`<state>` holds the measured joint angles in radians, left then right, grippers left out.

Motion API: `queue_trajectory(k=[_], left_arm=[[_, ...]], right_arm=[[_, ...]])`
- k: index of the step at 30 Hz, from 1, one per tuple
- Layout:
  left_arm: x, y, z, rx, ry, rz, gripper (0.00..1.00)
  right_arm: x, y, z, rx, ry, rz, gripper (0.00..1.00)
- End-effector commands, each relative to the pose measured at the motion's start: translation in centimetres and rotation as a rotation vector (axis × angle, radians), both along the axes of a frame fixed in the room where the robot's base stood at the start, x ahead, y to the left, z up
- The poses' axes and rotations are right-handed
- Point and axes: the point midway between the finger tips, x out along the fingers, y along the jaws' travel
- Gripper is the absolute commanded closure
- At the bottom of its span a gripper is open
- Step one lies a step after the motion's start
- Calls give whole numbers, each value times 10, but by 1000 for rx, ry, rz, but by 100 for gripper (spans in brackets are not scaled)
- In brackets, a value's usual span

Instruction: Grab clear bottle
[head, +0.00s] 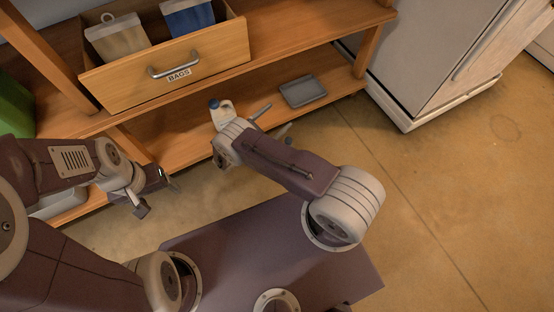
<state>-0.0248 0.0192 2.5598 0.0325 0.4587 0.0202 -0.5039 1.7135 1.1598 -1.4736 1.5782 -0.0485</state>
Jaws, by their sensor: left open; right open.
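A small pale bottle with a blue cap (222,112) stands on the lower wooden shelf. Its lower part is hidden behind my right wrist, and I cannot tell how see-through it is. My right gripper (274,124) is open, with its fingers over the shelf's front edge just right of the bottle. I see nothing between its fingers. My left gripper (160,194) is open and empty, lower left of the bottle, in front of the shelf.
An open wooden drawer (205,62) labelled BAGS juts out above the lower shelf (180,138). A grey tray (303,91) lies right of the bottle. A green object (15,108) is at far left, a white appliance (425,50) at upper right. Floor at right is clear.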

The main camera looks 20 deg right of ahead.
Motion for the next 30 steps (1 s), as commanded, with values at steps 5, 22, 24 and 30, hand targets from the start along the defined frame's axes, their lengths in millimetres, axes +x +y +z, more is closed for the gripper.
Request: queue_trajectory(k=[5,22,24,30], left_arm=[[0,0,-112,0,0,0,25],[0,0,-154,0,0,0,25],[0,0,-155,0,0,0,25],[-1,0,-164,0,0,0,25]], right_arm=[[-48,1,-174,-84,141,81,16],[-49,-23,-219,-115,188,117,16],[-46,-27,-218,-115,187,118,16],[-40,-39,-218,-114,187,117,16]])
